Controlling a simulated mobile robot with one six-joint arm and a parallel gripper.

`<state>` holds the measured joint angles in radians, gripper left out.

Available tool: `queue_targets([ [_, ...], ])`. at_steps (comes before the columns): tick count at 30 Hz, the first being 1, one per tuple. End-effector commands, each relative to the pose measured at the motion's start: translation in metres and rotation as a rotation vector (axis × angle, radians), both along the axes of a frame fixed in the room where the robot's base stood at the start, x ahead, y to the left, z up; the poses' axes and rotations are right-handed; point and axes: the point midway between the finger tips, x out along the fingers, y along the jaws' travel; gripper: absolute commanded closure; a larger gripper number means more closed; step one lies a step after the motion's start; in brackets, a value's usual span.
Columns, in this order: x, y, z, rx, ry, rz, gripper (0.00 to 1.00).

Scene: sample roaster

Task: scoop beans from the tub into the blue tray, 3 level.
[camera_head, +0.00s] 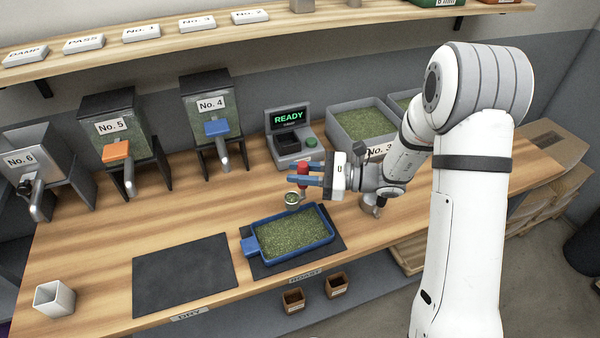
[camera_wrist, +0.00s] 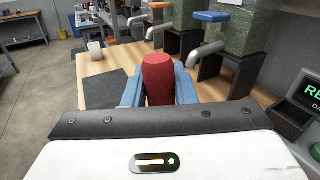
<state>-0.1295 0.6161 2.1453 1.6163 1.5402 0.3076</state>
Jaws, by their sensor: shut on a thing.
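My gripper (camera_head: 308,175), with blue fingers, is shut on the red handle of a scoop (camera_head: 301,185). The red handle also stands between the fingers in the wrist view (camera_wrist: 158,80). The scoop's small cup hangs below the fingers and has green beans in it; it appears above or just behind the back edge of the blue tray. The blue tray (camera_head: 247,247) lies on a dark mat and holds a broad layer of green beans. A grey tub of green beans (camera_head: 334,123) stands behind my arm, by a partly hidden "No. 3" label. The scoop's cup is hidden in the wrist view.
A second bean tub (camera_head: 391,101) is partly behind my arm. A scale reading READY (camera_head: 291,146) stands behind the gripper. Hoppers No. 4, 5 and 6 line the back left. An empty dark mat (camera_head: 185,275) and a white cup (camera_head: 54,299) are at left.

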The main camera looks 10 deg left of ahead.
Motion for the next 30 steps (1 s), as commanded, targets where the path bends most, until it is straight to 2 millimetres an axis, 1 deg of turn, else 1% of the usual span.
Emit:
queue_targets([
  [1,-0.001,0.000,-0.005,0.001,-0.016,0.000,1.00],
  [3,-0.003,0.000,-0.007,0.003,-0.036,0.000,1.00],
  [30,-0.023,-0.001,-0.032,0.021,-0.300,0.001,1.00],
])
